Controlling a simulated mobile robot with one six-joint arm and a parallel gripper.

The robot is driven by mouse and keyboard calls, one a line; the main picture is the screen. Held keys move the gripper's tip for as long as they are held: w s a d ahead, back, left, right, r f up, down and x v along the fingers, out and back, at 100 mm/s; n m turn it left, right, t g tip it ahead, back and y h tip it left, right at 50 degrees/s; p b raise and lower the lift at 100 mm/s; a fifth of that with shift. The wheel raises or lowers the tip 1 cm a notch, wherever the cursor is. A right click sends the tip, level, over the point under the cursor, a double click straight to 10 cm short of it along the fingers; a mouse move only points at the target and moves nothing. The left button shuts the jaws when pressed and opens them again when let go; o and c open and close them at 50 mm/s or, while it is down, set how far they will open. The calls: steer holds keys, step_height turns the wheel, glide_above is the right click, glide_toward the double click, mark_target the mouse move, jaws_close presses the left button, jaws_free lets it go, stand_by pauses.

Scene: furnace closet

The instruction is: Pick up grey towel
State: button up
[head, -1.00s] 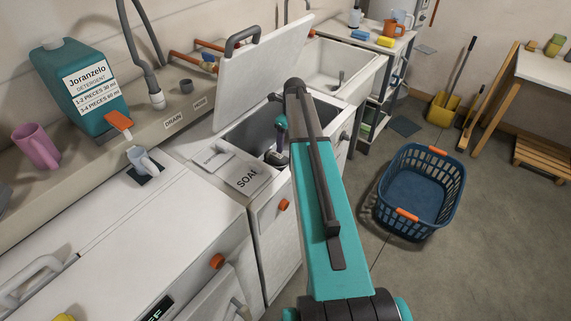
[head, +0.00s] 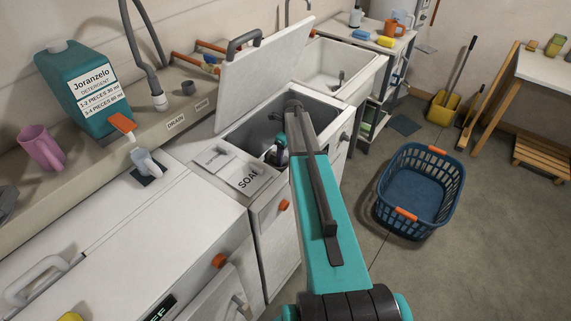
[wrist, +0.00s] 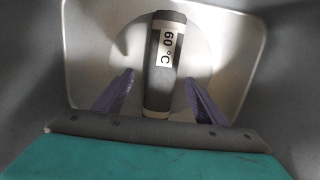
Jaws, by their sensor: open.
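My gripper (wrist: 159,78) is open, with one purple-grey finger at each side of the towel's lower part and gaps between. I cannot tell how far above or beside it the fingertips are. In the head view my gripper (head: 278,152) is down inside the open washer tub (head: 240,136); the towel is hidden there.
The raised white lid (head: 262,80) stands behind the tub. The soap tray (head: 235,170) lies at its front left. A white sink (head: 340,68) is beyond. A blue laundry basket (head: 420,190) stands on the floor at right, with clear floor around it.

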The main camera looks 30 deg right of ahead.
mark_target(286, 160)
steer(key=shift+f, duration=0.1)
stand_by(0.3)
steer(key=shift+w+d+f+p, duration=0.1)
steer(key=shift+w+f+p, duration=0.1)
steer(key=shift+f+p, duration=1.05)
steer(key=shift+w+f, duration=0.1)
steer(key=shift+f, duration=1.25)
steer(key=c, duration=1.3)
steer(key=shift+r, duration=0.15)
steer(key=shift+r+b, duration=1.6)
steer(key=shift+r, duration=3.35)
